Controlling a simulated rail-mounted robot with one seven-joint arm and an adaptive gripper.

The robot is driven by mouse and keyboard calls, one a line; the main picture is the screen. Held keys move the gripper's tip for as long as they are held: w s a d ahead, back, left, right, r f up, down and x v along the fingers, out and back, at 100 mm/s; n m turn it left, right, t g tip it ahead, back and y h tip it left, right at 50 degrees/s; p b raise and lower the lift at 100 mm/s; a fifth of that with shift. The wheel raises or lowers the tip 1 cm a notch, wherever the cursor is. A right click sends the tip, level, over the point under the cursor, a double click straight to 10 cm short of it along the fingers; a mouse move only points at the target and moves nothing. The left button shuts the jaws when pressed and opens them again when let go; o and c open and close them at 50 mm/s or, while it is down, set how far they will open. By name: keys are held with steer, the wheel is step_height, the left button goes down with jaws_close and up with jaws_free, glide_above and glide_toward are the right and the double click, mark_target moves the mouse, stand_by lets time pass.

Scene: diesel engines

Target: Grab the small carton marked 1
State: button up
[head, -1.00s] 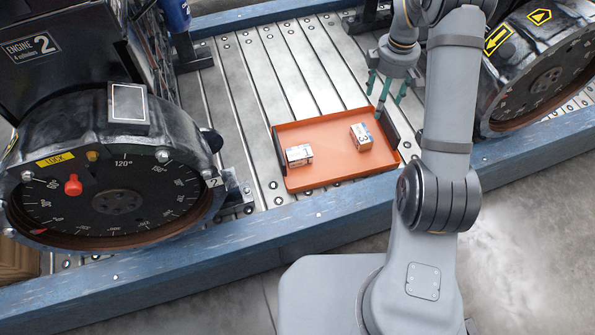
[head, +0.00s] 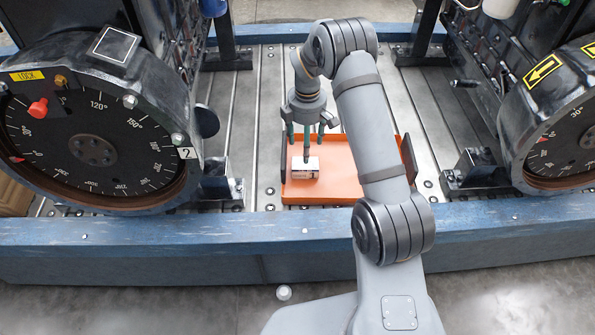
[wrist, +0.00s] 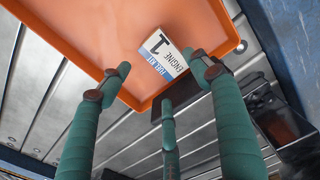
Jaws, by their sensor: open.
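The small white carton marked 1 (wrist: 165,56) shows its blue-striped label in the wrist view, beyond my fingertips and close to the tray's edge. In the head view this carton (head: 304,173) sits in the front left part of the orange tray (head: 322,189). My gripper (head: 306,148) hangs above the carton with its green fingers spread, open and empty. One finger overlaps the carton in the head view; I cannot tell whether it touches. In the wrist view my gripper (wrist: 155,75) has its fingers around the carton's outline, with no grip on it.
The tray lies on a slatted metal deck between two engines with round dials, the left dial (head: 95,150) and the right dial (head: 565,150). A blue beam (head: 250,232) runs along the front. My arm hides the tray's right part.

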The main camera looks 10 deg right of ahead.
mark_target(305, 168)
step_height(305, 168, down, 9)
steer(key=b, duration=0.3)
steer(key=shift+f+b, duration=0.1)
steer(key=shift+b, duration=0.3)
steer(key=c, duration=0.4)
steer(key=c, duration=0.6)
steer(key=shift+o, duration=0.2)
